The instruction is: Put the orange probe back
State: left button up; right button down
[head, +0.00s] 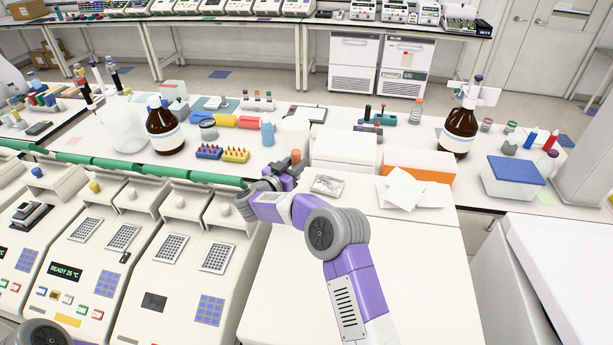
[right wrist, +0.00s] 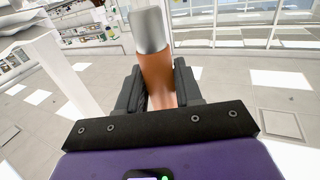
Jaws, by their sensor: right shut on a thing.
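The orange probe (right wrist: 154,68) stands between the two dark fingers of my right gripper (right wrist: 159,92) in the right wrist view. It has an orange body and a silver-grey end that points away from the gripper. My right gripper is shut on it. In the head view, my right gripper (head: 284,177) is above the back edge of the white bench, and a small orange part of the probe (head: 296,155) shows at it. The rest of the probe is hidden there. My left gripper is not in view.
Thermal cyclers (head: 180,262) with green bars behind them stand at the left. A white box (head: 343,148) and papers (head: 408,190) lie right of the gripper.

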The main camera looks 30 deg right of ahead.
jog(key=shift+w+f, duration=0.15)
jog(key=shift+f, duration=2.05)
jog(key=shift+f, duration=0.2)
jog(key=c, duration=0.8)
grip_release()
jog(key=shift+o, duration=0.2)
jog(key=shift+r, duration=0.15)
